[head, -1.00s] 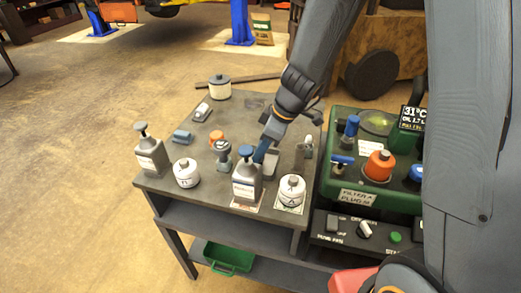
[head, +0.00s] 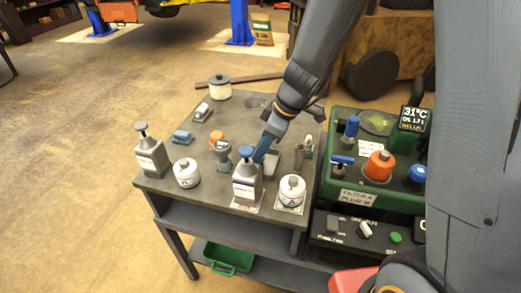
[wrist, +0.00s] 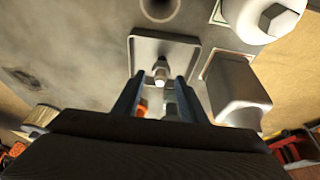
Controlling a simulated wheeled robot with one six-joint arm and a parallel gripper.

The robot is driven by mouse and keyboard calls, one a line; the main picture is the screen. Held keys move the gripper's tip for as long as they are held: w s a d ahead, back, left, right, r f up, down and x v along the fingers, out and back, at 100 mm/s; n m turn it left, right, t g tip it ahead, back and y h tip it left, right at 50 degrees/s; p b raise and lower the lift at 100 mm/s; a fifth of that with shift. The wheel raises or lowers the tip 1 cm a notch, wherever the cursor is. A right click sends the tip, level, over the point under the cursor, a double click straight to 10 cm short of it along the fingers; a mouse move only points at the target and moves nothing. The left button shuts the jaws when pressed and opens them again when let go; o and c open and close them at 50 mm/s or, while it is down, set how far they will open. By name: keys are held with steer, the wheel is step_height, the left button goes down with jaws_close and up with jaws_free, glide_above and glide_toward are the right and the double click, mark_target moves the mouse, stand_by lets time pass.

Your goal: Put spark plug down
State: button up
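In the wrist view a small spark plug (wrist: 160,71), with a pale body and a metal end, is over a grey rimmed tray (wrist: 190,43). It shows just beyond my blue fingertips. My gripper (wrist: 158,84) has its two fingers apart, with a gap between them and the plug. Whether the plug rests fully on the tray is hard to tell. In the head view my gripper (head: 262,152) points down at the tray (head: 271,163), behind a grey bottle. The plug is hidden there.
The grey bottle (head: 246,184) with a blue top stands close to my fingers. A white canister (head: 291,190) is at its right, another white canister (head: 187,173) at its left. A green machine (head: 345,195) stands right of the table. The table's back left has some bare room.

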steer(key=v, duration=1.1)
steer(key=s+d+f+m+g+h, duration=0.1)
steer(key=s+d+f+m+h, duration=0.3)
steer(key=s+d+m, duration=0.6)
steer(key=s+f+m, duration=0.1)
steer(key=s+m, duration=0.2)
steer(key=m, duration=0.1)
steer(key=shift+s+d+f, duration=0.2)
steer(key=shift+d+f, duration=0.15)
steer(key=shift+c, duration=0.8)
steer(key=shift+d, duration=0.1)
